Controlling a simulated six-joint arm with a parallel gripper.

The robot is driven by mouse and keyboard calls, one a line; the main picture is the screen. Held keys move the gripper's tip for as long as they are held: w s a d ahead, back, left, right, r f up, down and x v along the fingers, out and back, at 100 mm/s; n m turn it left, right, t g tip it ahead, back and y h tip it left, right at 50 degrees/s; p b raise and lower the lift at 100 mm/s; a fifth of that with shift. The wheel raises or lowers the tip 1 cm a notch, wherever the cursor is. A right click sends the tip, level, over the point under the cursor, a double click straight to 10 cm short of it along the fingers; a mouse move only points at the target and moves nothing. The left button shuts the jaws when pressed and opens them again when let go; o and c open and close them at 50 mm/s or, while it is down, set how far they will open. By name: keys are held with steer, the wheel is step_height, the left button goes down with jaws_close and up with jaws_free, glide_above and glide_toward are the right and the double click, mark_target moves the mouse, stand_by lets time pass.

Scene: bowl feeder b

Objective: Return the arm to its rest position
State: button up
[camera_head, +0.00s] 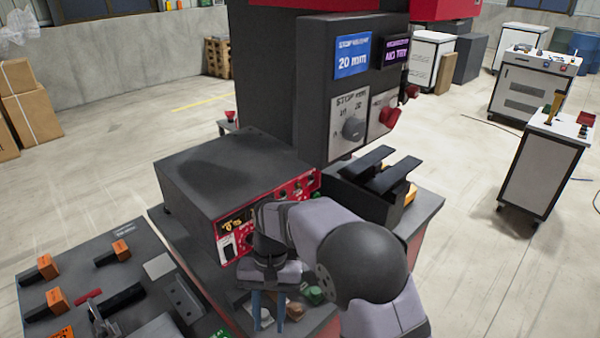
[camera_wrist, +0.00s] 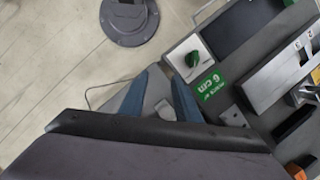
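My arm reaches down over the front of the machine in the head view. My gripper (camera_head: 269,324) points downward, close in front of the machine's red control panel (camera_head: 238,232). Its two blue fingers are apart, and I see nothing held between them. The wrist view also shows the fingers of my gripper (camera_wrist: 160,76) spread, with a grey surface behind the gap. Part of the control panel and the ledge are hidden behind my arm in the head view. No mark of a rest position shows.
A dark bench (camera_head: 135,232) with orange-handled tools (camera_head: 122,250) lies left of my gripper. A green knob (camera_head: 315,294) is close to its right. The black machine column (camera_head: 285,95) rises behind. Open floor (camera_head: 460,240) lies to the right, with a white cart (camera_head: 540,165).

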steer(key=s+d+t, duration=0.1)
steer(key=s+d, duration=0.5)
steer(key=d, duration=0.5)
steer(key=s+d+t, duration=0.2)
steer(key=s+d, duration=0.4)
steer(key=d, duration=0.5)
steer(key=shift+d+r, duration=0.2)
steer(key=shift+d, duration=0.15)
